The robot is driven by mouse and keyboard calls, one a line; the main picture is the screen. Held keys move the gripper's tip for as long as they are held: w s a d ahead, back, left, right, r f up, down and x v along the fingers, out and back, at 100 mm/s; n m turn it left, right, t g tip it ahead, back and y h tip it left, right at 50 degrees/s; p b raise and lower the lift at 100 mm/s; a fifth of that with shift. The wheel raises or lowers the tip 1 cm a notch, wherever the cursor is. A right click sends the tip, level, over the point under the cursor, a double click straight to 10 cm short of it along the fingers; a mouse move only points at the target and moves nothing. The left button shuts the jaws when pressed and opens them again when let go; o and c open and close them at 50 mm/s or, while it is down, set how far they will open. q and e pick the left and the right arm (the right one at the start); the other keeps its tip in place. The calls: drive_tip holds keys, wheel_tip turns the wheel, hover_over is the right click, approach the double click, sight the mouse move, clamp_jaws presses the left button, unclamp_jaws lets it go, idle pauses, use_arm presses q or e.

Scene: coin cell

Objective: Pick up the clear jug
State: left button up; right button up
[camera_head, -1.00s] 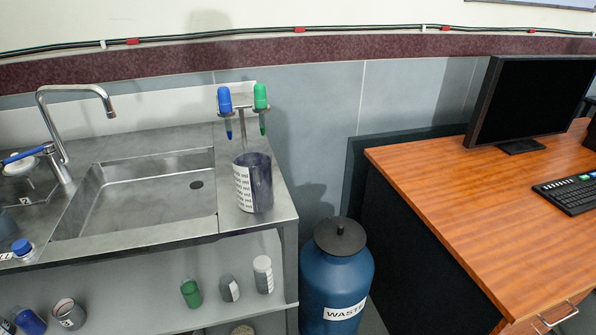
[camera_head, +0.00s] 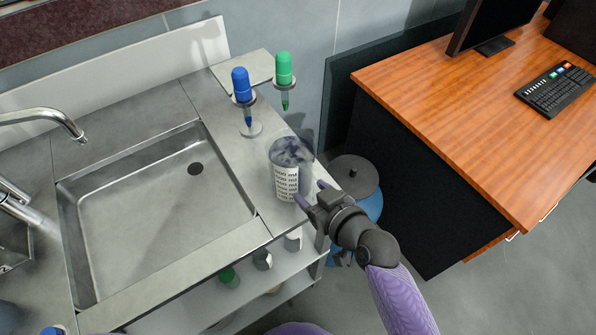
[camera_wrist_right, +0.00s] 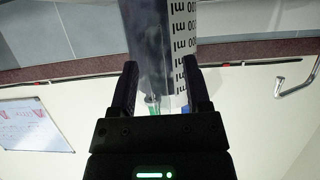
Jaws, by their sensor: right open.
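The clear jug (camera_head: 288,172), a see-through cylinder with a white printed volume scale, stands upright on the steel counter to the right of the sink. My right gripper (camera_head: 311,192) is open beside the jug, at its near right side in the head view. In the right wrist view the jug (camera_wrist_right: 155,45) fills the space ahead of and between the spread fingers (camera_wrist_right: 160,85). The fingers are not closed on it, and I cannot tell whether either one touches it. My left gripper is not in view.
A stand with a blue pipette (camera_head: 241,85) and a green pipette (camera_head: 284,70) is behind the jug. The sink (camera_head: 150,215) is left. A blue waste bin (camera_head: 369,207) stands behind my right gripper. A wooden desk (camera_head: 465,110) is right. Bottles sit on the shelf below.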

drive_tip(key=shift+w+a+f, duration=0.2)
drive_tip(key=shift+w+f, duration=0.05)
drive_tip(key=shift+w, duration=0.15)
drive_tip(key=shift+s+d+r, duration=0.1)
clamp_jaws()
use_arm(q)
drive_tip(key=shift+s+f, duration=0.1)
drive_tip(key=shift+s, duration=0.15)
use_arm(e)
drive_tip(key=shift+r, duration=0.1)
